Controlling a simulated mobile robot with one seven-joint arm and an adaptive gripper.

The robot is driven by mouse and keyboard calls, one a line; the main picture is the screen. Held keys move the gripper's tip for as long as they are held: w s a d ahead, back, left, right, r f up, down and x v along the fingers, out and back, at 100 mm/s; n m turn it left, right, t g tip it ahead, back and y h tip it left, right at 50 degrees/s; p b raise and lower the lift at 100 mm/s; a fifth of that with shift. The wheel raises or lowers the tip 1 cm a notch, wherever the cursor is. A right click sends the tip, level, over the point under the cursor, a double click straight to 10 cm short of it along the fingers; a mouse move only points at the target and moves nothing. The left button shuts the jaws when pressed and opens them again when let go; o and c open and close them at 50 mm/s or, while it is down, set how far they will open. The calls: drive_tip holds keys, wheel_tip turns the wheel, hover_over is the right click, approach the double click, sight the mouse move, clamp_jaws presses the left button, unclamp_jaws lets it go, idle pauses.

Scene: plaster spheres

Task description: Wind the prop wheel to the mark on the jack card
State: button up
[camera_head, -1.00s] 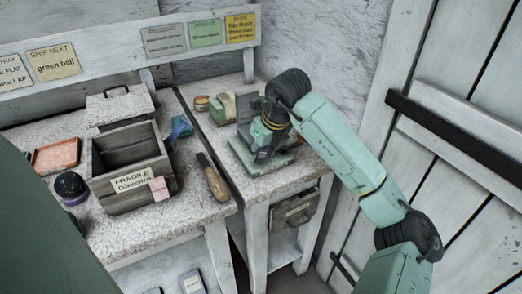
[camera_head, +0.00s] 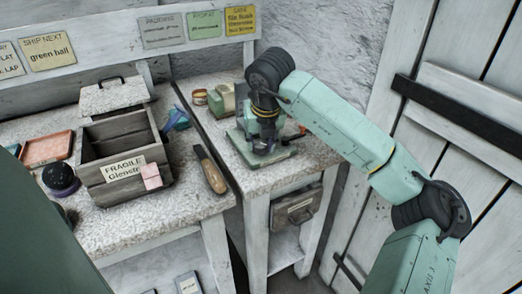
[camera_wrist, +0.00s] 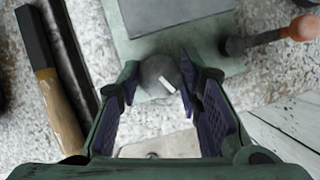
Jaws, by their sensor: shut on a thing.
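My gripper (camera_head: 263,142) points down over the green-based jack (camera_head: 279,153) on the right bench. In the wrist view, my gripper (camera_wrist: 160,82) has its two dark pads on either side of a round dark grey wheel (camera_wrist: 154,88), shut on it. A short white line on the wheel's top slants down to the right. The jack's base plate (camera_wrist: 207,68) carries a flat grey block (camera_wrist: 175,12). A green card (camera_head: 204,25) with small writing, possibly the jack card, is on the wall rail; I cannot read its mark.
A lever with an orange knob (camera_wrist: 303,28) sticks out right of the wheel. A wooden-handled tool (camera_head: 211,172) lies on the left bench near a gap between benches. A grey crate (camera_head: 122,170) stands farther left. A small tin (camera_head: 200,97) is behind the jack.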

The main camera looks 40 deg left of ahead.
drive_tip(key=m+b, duration=0.2)
drive_tip(key=shift+f+m+t+h+b, duration=0.2)
drive_tip(key=shift+m+t+h+b, duration=0.1)
drive_tip(key=shift+t+b, duration=0.1)
drive_tip(key=shift+a+r+m+t+h+b, duration=0.15)
drive_tip(key=shift+m+h+b, duration=0.1)
drive_tip(key=shift+m+b, duration=0.45)
drive_tip(key=shift+d+r+m+t+h+b, duration=0.15)
drive_tip(key=shift+m+h+b, duration=0.1)
drive_tip(key=shift+m+b, duration=0.4)
drive_tip(key=shift+a+m, duration=0.1)
drive_tip(key=shift+m, duration=0.15)
drive_tip(key=o, duration=1.2)
drive_tip(key=shift+c, duration=0.2)
drive_tip(key=v, duration=1.2)
